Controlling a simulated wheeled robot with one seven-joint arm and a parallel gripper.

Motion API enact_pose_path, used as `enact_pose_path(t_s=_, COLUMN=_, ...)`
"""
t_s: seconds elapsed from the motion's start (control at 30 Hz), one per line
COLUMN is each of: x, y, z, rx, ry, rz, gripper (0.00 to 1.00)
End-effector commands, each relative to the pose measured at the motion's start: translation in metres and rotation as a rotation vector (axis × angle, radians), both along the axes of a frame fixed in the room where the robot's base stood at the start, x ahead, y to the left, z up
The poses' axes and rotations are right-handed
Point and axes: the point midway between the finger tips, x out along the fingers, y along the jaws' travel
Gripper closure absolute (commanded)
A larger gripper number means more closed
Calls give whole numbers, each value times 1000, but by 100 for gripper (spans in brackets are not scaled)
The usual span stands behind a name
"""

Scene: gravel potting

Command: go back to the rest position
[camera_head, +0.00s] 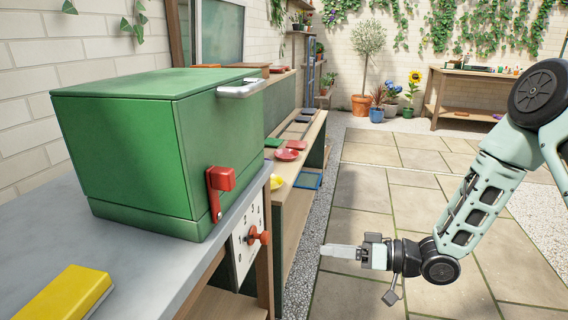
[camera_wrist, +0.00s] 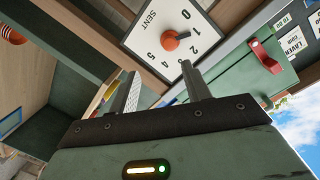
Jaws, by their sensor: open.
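My gripper (camera_head: 340,251) is at the end of my outstretched arm, over the paved floor to the right of the bench. In the wrist view its two fingers (camera_wrist: 160,90) stand apart with nothing between them. The fingers point toward the underside and front of the bench. A white dial plate with a red-orange knob (camera_head: 259,236) is on the bench front, left of my gripper; the knob also shows beyond the fingers in the wrist view (camera_wrist: 171,41). My gripper is apart from it.
A green box (camera_head: 130,150) with a red latch (camera_head: 216,190) stands on the grey bench top (camera_head: 50,225). A yellow block (camera_head: 66,294) lies at the near left. The paved floor (camera_head: 375,200) is open around my arm.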

Motion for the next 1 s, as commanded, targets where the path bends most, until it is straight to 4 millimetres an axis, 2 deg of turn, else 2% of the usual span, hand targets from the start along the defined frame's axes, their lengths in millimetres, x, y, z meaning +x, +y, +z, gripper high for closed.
enact_pose_path(t_s=0.03, x=3, y=10, z=3, rx=-90, ry=-15, rz=-2, gripper=52)
enact_pose_path(t_s=0.17, x=9, y=26, z=5, rx=-387, ry=-29, rz=-41, gripper=52)
enact_pose_path(t_s=0.27, x=1, y=31, z=11, rx=-609, ry=-20, rz=-70, gripper=52)
enact_pose_path(t_s=0.37, x=-17, y=31, z=23, rx=-805, ry=11, rz=-92, gripper=52)
enact_pose_path(t_s=0.47, x=-49, y=28, z=38, rx=-974, ry=64, rz=-99, gripper=52)
enact_pose_path(t_s=0.6, x=-107, y=22, z=60, rx=-1148, ry=169, rz=-77, gripper=52)
enact_pose_path(t_s=1.0, x=-261, y=11, z=104, rx=-1334, ry=433, rz=108, gripper=52)
